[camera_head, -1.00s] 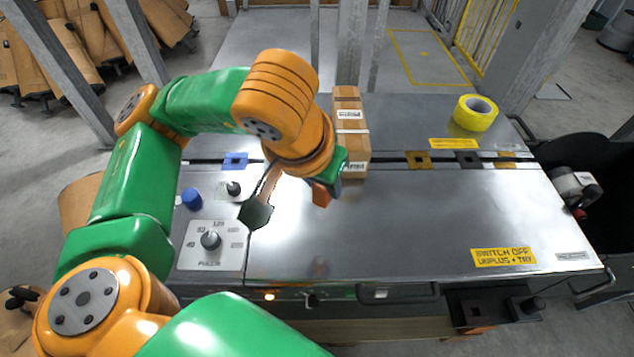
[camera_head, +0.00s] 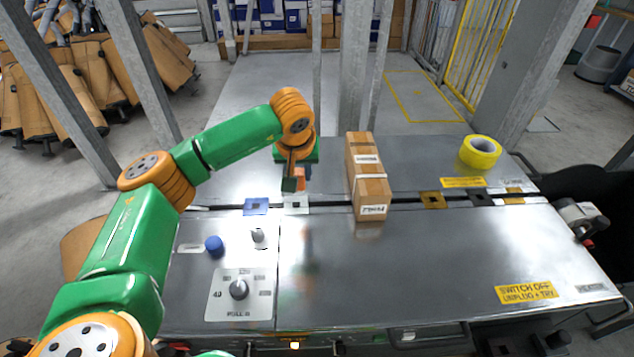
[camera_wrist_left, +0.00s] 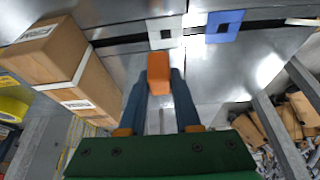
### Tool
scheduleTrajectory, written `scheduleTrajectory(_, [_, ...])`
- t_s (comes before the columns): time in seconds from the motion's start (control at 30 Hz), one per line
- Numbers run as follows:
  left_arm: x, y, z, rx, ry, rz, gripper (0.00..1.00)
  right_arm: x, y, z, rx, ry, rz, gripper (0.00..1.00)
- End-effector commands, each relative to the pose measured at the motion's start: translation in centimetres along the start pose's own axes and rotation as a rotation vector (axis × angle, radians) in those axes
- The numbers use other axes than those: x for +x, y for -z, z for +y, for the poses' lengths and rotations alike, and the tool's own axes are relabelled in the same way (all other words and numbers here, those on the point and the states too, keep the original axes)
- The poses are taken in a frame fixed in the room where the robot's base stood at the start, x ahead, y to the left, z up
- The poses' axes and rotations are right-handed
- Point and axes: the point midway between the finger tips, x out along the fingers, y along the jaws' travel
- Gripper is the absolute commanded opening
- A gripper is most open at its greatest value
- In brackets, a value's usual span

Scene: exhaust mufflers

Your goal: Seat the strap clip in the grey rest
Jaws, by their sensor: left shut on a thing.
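The strap clip (camera_head: 300,180) is a small orange block. It also shows in the left wrist view (camera_wrist_left: 158,72), between the fingertips of my left gripper (camera_wrist_left: 158,88). My left gripper (camera_head: 299,178) is shut on the clip and holds it over the bench near the slot, on the far side of the grey rest. The grey rest (camera_head: 295,206) is a pale square plate with a dark square hole; it also shows in the left wrist view (camera_wrist_left: 164,33), ahead of the clip. The clip looks apart from the rest. My right gripper is out of view.
A blue plate (camera_head: 256,207) lies just left of the grey rest. A cardboard box stack (camera_head: 368,178) stands to its right. Farther right are a brass-coloured plate (camera_head: 432,201), a dark plate (camera_head: 481,200) and yellow tape (camera_head: 480,152). Knobs and a dial (camera_head: 239,289) occupy the front left.

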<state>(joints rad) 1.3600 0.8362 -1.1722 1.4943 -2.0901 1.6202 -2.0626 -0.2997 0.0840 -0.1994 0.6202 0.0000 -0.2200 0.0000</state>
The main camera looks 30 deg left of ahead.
Motion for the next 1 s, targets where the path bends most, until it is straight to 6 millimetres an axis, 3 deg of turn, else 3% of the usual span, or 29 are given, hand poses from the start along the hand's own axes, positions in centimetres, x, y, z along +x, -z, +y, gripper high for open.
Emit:
scheduleTrajectory(0.13, [1.1,0.9,-1.4,-0.03,0.013,0.0,0.0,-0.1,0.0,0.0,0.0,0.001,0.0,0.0])
scheduleTrajectory(0.57, [1.4,0.8,-1.4,-0.03,0.011,0.0,0.0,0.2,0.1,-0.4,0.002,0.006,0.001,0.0])
scheduleTrajectory(1.0, [5.0,-0.7,-1.3,-0.03,0.011,0.0,0.0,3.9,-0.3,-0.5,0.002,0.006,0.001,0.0])
